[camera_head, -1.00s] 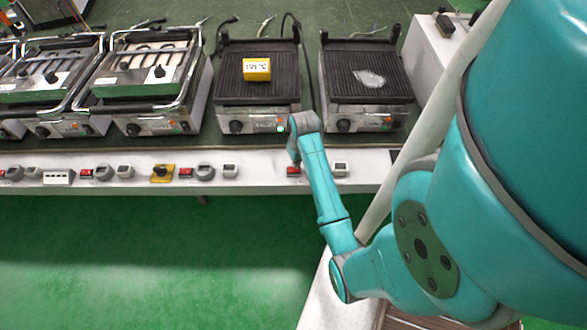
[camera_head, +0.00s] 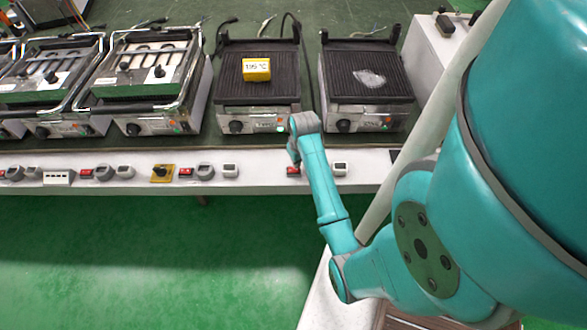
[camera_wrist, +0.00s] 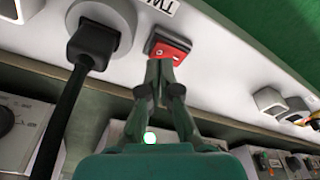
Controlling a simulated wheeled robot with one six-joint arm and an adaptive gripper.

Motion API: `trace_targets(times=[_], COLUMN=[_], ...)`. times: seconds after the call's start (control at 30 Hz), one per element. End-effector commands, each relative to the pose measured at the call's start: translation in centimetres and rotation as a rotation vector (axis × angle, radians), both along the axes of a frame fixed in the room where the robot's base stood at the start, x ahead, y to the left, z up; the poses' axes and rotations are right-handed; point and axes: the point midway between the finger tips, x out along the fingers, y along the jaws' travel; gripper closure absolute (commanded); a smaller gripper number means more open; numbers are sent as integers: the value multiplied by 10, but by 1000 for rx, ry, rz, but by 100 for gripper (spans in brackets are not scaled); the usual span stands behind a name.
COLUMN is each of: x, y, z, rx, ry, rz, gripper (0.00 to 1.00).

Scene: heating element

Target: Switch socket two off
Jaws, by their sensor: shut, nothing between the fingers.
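The red rocker switch (camera_wrist: 168,50) sits in a dark frame on the white panel in the wrist view. A label partly reading "TW" lies beside it. A round grey socket (camera_wrist: 122,25) with a black plug (camera_wrist: 92,45) in it is to its left. My gripper (camera_wrist: 160,66) is shut and empty, with its fingertips at the switch's lower edge. I cannot tell whether they touch it. In the head view the switch (camera_head: 293,171) shows just below my gripper's end, and my arm hides the socket beside it.
More red switches and sockets line the white panel to the left. The green floor in front is clear.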

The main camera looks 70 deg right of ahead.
Motion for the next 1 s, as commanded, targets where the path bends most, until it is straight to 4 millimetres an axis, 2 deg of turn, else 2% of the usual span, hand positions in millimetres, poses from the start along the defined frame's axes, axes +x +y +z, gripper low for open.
trace_targets(times=[1.0], x=[0], y=[0], z=[-13], rx=[1], ry=[1], rz=[0], gripper=[100])
